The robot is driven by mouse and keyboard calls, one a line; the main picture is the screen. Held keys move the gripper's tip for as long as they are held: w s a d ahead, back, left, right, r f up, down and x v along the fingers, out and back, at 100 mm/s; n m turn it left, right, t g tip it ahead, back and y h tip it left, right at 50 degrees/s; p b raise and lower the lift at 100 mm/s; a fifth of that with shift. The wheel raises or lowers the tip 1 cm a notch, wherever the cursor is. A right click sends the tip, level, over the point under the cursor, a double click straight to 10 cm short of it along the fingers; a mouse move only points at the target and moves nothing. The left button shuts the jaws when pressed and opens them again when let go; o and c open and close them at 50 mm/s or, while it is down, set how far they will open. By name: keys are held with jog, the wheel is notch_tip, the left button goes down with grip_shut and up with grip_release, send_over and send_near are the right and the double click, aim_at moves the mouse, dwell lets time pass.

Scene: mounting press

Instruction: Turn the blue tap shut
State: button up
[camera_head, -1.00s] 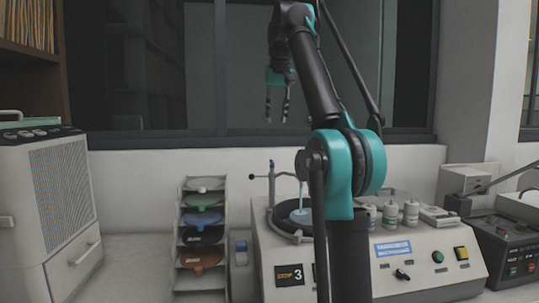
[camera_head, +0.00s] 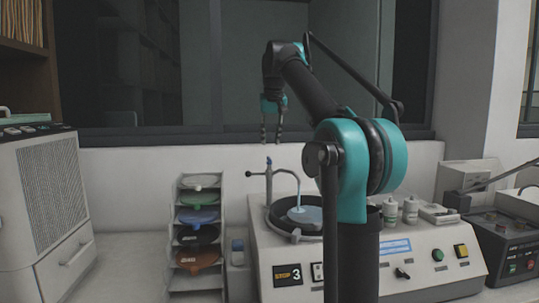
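The tap (camera_head: 268,180) is a slim grey post on the back left of the white machine, with a small blue top and a thin side lever ending in a dark knob on its left. Its curved spout bends right over a round dark-rimmed bowl (camera_head: 270,222). A pale blue stream (camera_head: 298,193) runs from the spout to a pale blue round surface in the bowl. My gripper (camera_head: 271,142) points down just above the blue top, its two dark fingers apart with nothing between them.
A rack of coloured discs (camera_head: 199,218) stands left of the machine (camera_head: 400,265). White bottles (camera_head: 410,210) stand on the machine, right of my arm. A grey cabinet unit (camera_head: 45,200) is at far left. A window wall is behind.

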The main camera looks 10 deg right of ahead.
aim_at(269, 158)
jog(key=x, duration=0.7)
jog(key=shift+c, duration=0.3)
grip_shut()
